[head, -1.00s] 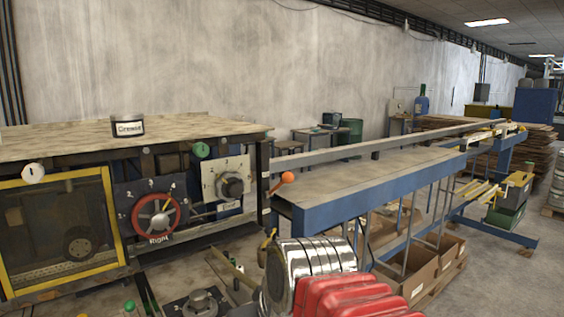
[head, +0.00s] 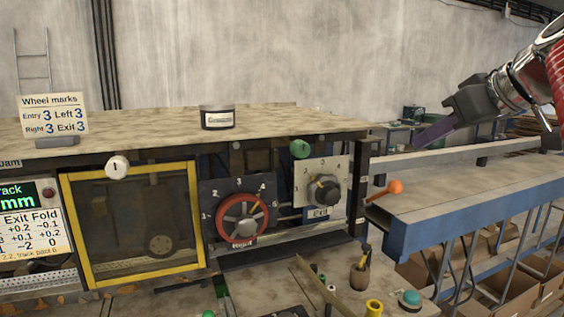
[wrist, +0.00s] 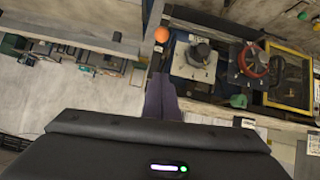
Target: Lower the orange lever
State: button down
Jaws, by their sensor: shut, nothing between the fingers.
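The orange lever (head: 395,187) is a short rod with an orange ball end, at the right end of the machine, beside the blue-edged side table. Its rod slopes down to the left from the ball. The orange ball also shows in the wrist view (wrist: 161,34), at top centre beyond my fingertips. My gripper (head: 425,138) is raised in the head view, above and to the right of the lever, apart from it. Its purple fingers point down and left. In the wrist view the fingers (wrist: 161,80) lie together with nothing between them.
A red wheel dial (head: 242,218) and a grey exit knob (head: 325,190) sit left of the lever. A green round knob (head: 300,149) hangs under the machine's top (head: 280,122). A jar (head: 217,117) stands on that top. The side table (head: 470,195) extends right.

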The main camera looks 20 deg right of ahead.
jog(key=shift+w+d+r, duration=0.1)
jog(key=shift+d+r, duration=0.2)
jog(key=shift+r, duration=0.1)
send_over(400, 188)
jog(key=w, duration=0.2)
jog(key=f, duration=0.6)
jog(key=shift+a, duration=0.4)
jog(key=shift+s+d+f, duration=0.15)
jog(key=shift+s+f, duration=0.2)
jog(key=shift+f, duration=0.3)
jog(key=shift+s+d+f, duration=0.1)
jog(key=shift+s+f, duration=0.25)
jog(key=shift+f, duration=0.25)
jog(key=shift+s+d+f, duration=0.1)
jog(key=shift+s+f, duration=0.1)
jog(key=shift+f, duration=0.3)
jog(key=shift+s, duration=0.1)
